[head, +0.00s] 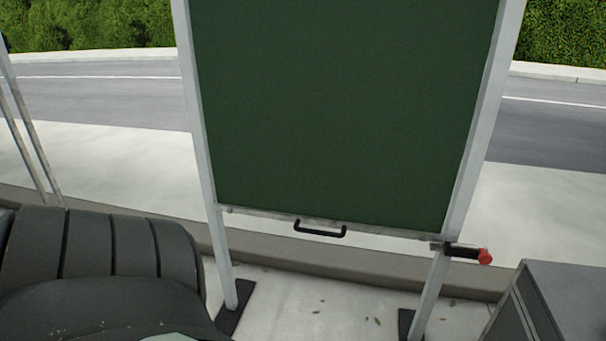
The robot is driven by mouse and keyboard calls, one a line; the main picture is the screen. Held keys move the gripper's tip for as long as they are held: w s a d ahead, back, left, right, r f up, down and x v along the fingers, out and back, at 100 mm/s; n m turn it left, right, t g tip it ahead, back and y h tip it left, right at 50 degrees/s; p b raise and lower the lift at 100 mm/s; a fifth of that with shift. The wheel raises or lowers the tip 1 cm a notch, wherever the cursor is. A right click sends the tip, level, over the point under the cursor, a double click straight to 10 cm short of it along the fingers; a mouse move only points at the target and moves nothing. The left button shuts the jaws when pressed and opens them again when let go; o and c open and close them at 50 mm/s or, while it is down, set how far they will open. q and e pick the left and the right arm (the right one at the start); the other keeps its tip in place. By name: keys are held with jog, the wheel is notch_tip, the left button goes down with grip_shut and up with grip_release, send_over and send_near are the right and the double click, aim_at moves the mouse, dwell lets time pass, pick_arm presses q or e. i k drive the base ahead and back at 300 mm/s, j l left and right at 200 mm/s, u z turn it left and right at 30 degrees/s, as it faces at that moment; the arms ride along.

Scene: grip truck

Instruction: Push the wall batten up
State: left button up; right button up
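A large dark green panel (340,110) hangs upright between two pale metal posts, the left post (203,130) and the right post (480,130). A thin pale batten-like rail (385,230) runs along the panel's bottom edge, well above the ground. A black bar handle (320,230) is fixed at the middle of this edge. A black lever with a red tip (485,257) sticks out to the right from the right post at about the panel's bottom corner. The panel's top is out of view. Neither of my grippers is in view.
A dark grey ribbed, rounded object (90,250) fills the lower left. A grey box (565,300) stands at the lower right. The posts stand on dark feet (236,305). Pavement, a low kerb, a road and hedges lie behind.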

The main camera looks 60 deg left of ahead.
aim_at(345, 226)
jog(key=u, duration=1.6)
